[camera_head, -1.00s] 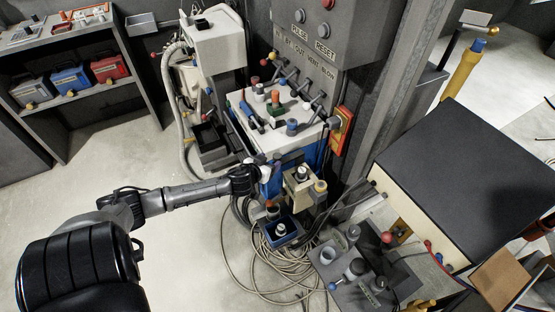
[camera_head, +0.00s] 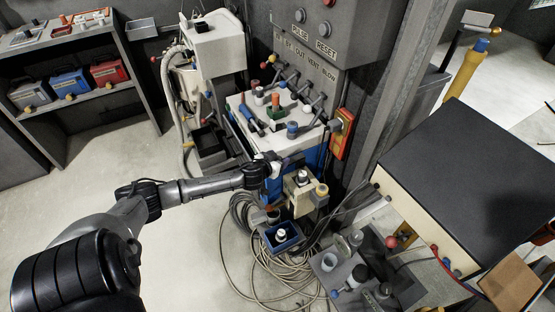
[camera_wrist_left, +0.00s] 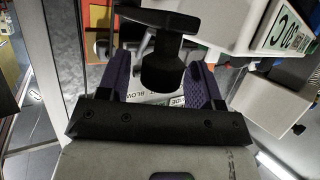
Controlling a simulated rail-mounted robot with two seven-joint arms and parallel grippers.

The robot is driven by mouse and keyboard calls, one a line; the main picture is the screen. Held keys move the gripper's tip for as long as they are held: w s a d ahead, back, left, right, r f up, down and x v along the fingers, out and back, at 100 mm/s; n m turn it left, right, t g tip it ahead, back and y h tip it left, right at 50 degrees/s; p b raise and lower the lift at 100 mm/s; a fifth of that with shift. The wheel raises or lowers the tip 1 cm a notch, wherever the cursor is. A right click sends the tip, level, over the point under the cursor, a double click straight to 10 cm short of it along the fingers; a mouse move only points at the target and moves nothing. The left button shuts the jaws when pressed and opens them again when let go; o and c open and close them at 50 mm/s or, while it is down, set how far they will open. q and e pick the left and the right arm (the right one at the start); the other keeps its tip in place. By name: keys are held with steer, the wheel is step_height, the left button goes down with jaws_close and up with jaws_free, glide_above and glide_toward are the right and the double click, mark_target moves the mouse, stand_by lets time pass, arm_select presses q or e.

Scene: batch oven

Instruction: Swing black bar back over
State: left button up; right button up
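In the left wrist view, a black bar (camera_wrist_left: 158,20) with a thick rounded black end stands in front of my left gripper (camera_wrist_left: 152,66). The rounded end sits between the two purple fingers, with gaps visible on both sides. The fingers are spread, and nothing appears clamped. In the head view my left gripper (camera_head: 274,164) is at the front of the blue-sided machine, just below its white top panel (camera_head: 244,108). The bar cannot be clearly picked out there. My right gripper is in neither view.
Several black-handled levers and a grey control box (camera_head: 325,50) stand above the panel. A small beige device (camera_head: 302,192), a blue bin (camera_head: 282,238) and coiled hoses (camera_head: 275,272) lie below the gripper. A large black-topped box (camera_head: 470,180) is at right. The floor at left is clear.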

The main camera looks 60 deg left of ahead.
arm_select(q)
jaws_close()
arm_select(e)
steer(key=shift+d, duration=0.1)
arm_select(q)
steer(key=shift+d, duration=0.1)
